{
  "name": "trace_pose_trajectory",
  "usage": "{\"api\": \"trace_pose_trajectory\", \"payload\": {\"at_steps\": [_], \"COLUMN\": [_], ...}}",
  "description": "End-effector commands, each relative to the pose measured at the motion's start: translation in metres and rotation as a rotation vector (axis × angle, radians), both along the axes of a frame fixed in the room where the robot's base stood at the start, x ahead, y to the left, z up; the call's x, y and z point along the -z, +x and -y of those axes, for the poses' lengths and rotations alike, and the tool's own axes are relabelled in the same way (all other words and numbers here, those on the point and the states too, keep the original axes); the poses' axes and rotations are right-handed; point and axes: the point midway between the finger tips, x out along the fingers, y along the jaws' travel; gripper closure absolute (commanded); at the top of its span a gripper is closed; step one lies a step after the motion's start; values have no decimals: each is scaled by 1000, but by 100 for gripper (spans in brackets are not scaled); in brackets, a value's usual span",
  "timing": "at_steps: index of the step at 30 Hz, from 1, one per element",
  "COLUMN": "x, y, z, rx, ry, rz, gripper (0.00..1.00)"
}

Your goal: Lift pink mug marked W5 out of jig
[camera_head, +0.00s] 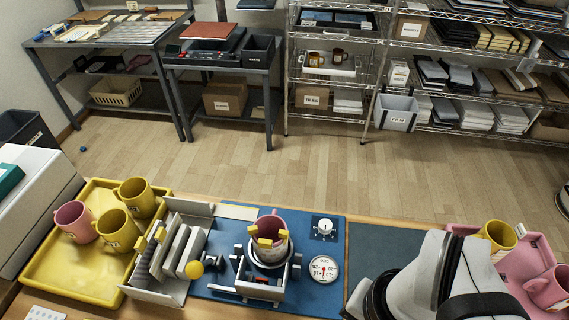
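A pink mug (271,226) stands upright in the jig (268,267) on the blue mat, with yellow pads around its body. Its marking is not readable from here. Another pink mug (74,221) stands in the yellow tray (75,277) at the left. A third pink mug (548,288) is in the pink tray (541,246) at the right, partly cut off by the picture edge. My white arm fills the lower right, apart from the jig. I cannot make out my gripper's fingers.
Two yellow mugs, one at the back (138,197) and one in front (116,229), share the yellow tray. Another yellow mug (498,236) is at the pink tray.

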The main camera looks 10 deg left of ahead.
Motion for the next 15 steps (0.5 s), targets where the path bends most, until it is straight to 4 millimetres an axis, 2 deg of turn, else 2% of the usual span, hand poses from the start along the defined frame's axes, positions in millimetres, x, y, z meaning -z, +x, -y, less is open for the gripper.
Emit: {"api": "trace_pose_trajectory", "payload": {"at_steps": [15], "x": [0], "y": [0], "z": [0], "rx": [-2], "ry": [0], "rz": [0], "gripper": [98]}}
